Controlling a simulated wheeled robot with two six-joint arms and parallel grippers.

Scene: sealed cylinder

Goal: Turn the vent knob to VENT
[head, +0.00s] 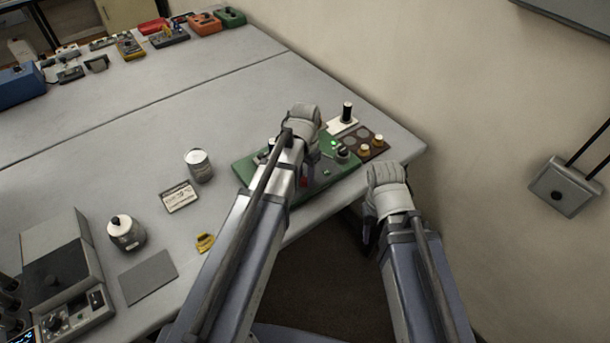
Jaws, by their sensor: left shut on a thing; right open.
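A green panel (252,173) lies near the table's right front edge. It bears a dark round knob (343,153), a lit green lamp (334,143) and a small red part (304,182). My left gripper (309,155) is over the panel's middle. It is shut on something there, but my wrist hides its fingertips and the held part. I cannot tell which knob is the vent knob, and no VENT label is readable. My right gripper (371,225) is open, off the table's front edge to the right of the panel, and holds nothing visible.
A brown tray (376,140) with round pieces and a white block with a black post (346,113) stand behind the panel. To the left are a metal can (199,166), a label card (179,197), a yellow item (205,242) and a jar (126,232). The table's middle is clear.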

